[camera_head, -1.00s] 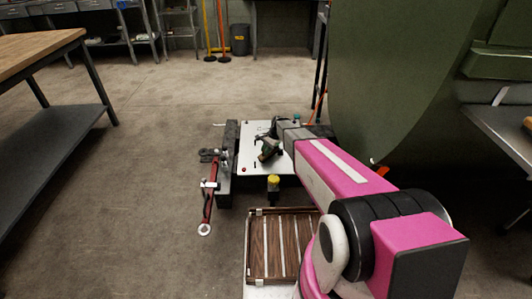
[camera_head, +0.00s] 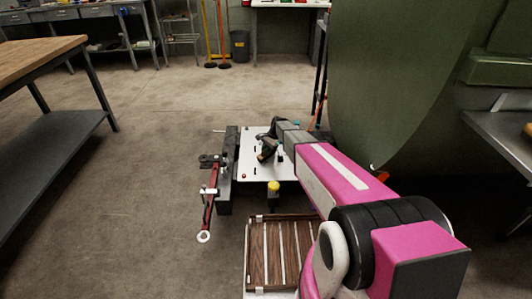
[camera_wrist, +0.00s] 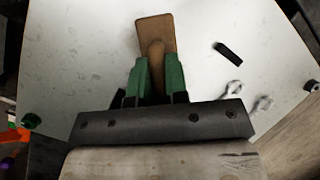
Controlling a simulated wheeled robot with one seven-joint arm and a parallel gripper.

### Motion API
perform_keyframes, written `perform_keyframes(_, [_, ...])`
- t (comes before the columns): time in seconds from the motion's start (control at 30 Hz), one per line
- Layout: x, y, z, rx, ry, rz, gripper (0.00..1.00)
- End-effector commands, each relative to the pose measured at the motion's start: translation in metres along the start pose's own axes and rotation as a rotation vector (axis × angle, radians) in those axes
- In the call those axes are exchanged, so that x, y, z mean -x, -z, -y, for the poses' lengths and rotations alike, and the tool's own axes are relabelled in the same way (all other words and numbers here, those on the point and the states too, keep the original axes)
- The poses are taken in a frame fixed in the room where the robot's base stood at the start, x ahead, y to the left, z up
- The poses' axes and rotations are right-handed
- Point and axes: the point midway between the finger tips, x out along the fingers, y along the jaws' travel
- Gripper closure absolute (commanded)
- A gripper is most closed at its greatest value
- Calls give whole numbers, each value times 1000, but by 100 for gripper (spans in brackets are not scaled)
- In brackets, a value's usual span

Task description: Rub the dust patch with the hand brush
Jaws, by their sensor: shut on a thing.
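The hand brush (camera_wrist: 154,26) shows in the wrist view as a brown wooden body with a rounded handle; its bristles are not visible. My gripper (camera_wrist: 157,72) has its green fingers shut on the handle. In the head view my gripper (camera_head: 269,149) is a small dark shape above the white board, and the brush there is too small to make out clearly. The large green fuselage skin (camera_head: 400,70) curves along the right.
The white board (camera_head: 255,172) bears small dark and pale fittings. A red-handled tool (camera_head: 209,213) hangs at its left, and a slatted wooden tray (camera_head: 258,255) lies in front. A wood-topped workbench (camera_head: 40,54) stands left, a metal table (camera_head: 500,128) right.

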Motion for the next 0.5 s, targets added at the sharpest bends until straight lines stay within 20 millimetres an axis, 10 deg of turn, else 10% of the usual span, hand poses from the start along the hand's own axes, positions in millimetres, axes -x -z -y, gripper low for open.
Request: perform_keyframes(0.5, [2,20,21,1,1,-3,100])
